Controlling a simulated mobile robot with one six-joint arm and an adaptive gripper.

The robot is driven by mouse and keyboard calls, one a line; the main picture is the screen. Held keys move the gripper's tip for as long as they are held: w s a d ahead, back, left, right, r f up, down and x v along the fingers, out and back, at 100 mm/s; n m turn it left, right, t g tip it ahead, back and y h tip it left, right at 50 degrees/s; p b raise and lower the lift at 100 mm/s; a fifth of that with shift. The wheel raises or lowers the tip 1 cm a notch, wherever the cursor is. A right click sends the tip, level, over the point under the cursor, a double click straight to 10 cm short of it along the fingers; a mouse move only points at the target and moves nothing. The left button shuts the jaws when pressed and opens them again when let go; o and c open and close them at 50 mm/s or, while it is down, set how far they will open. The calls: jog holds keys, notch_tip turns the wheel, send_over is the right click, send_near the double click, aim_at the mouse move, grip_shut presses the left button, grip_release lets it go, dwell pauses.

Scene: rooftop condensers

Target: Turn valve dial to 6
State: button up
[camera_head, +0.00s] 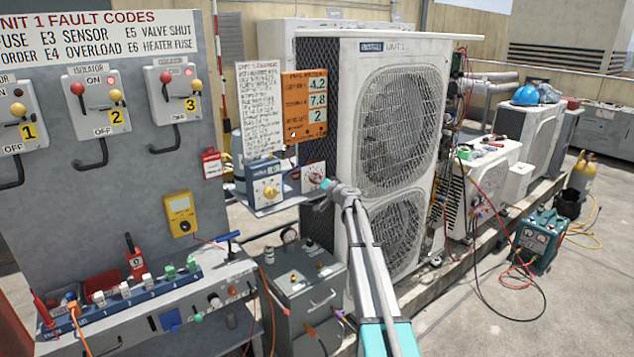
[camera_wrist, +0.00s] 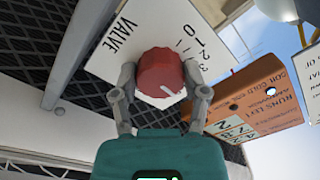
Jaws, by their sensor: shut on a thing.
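The valve dial (camera_wrist: 160,74) is a red round knob on a white plate (camera_wrist: 112,68) printed VALVE. The numerals 0, 1, 2 and 3 show on the plate's right side; the rest of the scale is hidden or out of sight. A white mark on the knob points down and right in the wrist view. My gripper (camera_wrist: 160,88) is shut on the dial, one finger on each side. In the head view my gripper (camera_head: 333,188) reaches the dial (camera_head: 316,178) from the right and partly covers it.
An orange readings panel (camera_head: 306,106) above shows 4.2, 7.8 and 2; a written sheet (camera_head: 261,108) hangs beside it. A second dial (camera_head: 268,190), yellowish, sits close left. The large condenser unit (camera_head: 395,130) stands just right. The fault code board (camera_head: 100,32) is at left.

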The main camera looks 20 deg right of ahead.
jog(key=shift+m, duration=1.5)
jog(key=o, duration=1.1)
jog(key=shift+o, duration=0.2)
jog(key=shift+s, duration=0.1)
jog(key=v, duration=1.1)
jog(key=shift+s, duration=0.35)
jog(key=shift+d+r, duration=0.1)
